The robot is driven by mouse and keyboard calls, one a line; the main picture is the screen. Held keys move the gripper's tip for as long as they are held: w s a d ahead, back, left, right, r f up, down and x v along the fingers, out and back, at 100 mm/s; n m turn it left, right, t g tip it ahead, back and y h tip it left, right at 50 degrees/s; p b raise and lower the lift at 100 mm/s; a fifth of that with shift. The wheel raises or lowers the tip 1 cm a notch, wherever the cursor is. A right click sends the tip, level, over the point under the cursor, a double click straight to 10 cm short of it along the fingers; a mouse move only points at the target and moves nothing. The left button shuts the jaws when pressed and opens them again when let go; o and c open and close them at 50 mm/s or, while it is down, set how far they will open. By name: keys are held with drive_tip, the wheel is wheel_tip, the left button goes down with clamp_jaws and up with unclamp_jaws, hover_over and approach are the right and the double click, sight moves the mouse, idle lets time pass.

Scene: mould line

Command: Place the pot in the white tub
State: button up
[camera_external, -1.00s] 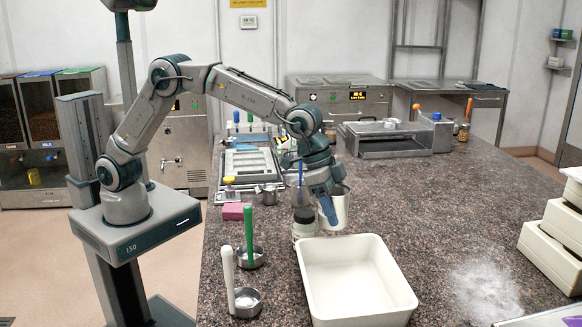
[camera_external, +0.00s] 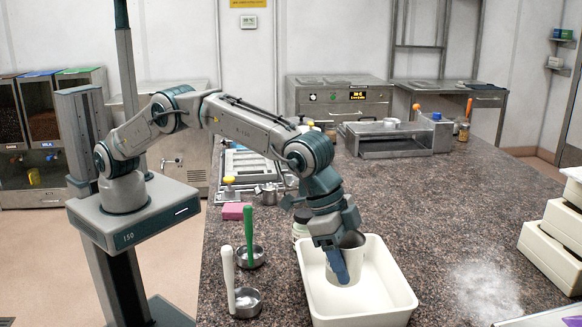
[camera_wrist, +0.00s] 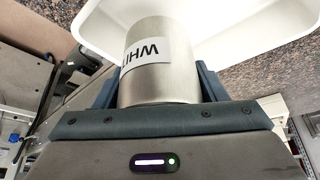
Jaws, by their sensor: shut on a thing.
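The pot (camera_external: 350,262) is a pale metal cylinder. In the wrist view the pot (camera_wrist: 160,68) shows a white label with dark letters, partly cut off. My gripper (camera_external: 342,268) is shut on the pot, with a finger on each side of it in the wrist view. The white tub (camera_external: 398,284) is a rectangular, open tub on the speckled counter. The pot is over or inside the tub's back left part; I cannot tell whether it touches the floor. The tub (camera_wrist: 225,38) also shows behind the pot in the wrist view.
A dark-lidded jar (camera_external: 301,226) stands just behind the tub, partly hidden by my arm. Two metal pans, one with a green handle (camera_external: 249,230) and one with a white handle (camera_external: 228,270), are left of the tub. Stacked cream bins (camera_external: 555,240) stand at right. Counter right of the tub is clear.

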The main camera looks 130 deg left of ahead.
wheel_tip(320, 180, down, 8)
drive_tip(key=shift+p, duration=0.85)
drive_tip(key=shift+f, duration=0.35)
drive_tip(key=shift+f, duration=0.25)
drive_tip(key=o, duration=1.1)
drive_tip(key=shift+r, duration=0.1)
